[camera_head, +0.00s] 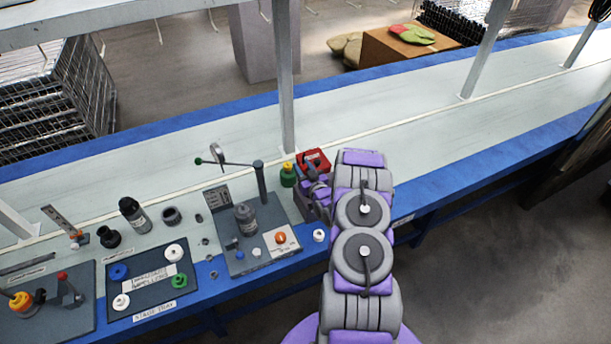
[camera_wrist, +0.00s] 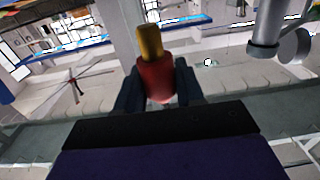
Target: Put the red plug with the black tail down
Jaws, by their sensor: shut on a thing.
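My gripper (camera_wrist: 158,82) is shut on a red plug (camera_wrist: 156,82) in the wrist view. The plug's red body sits between the two dark fingers, and a yellow stem (camera_wrist: 149,42) sticks out of it; I see no black tail on it. In the head view my purple and grey arm reaches over the bench's front edge, and its purple wrist (camera_head: 312,198) is right of the grey station. The fingers are not clear there. A red block (camera_head: 313,159) with a dark part shows just beyond the wrist. A green piece with a yellow top (camera_head: 287,174) shows left of it.
The grey station (camera_head: 245,262) carries a tall post (camera_head: 261,183), a grey cylinder and an orange knob. Left of it, a dark tray (camera_head: 154,284) holds blue, white and green rings. A bench upright (camera_head: 285,80) stands behind. The bench right of my arm is clear.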

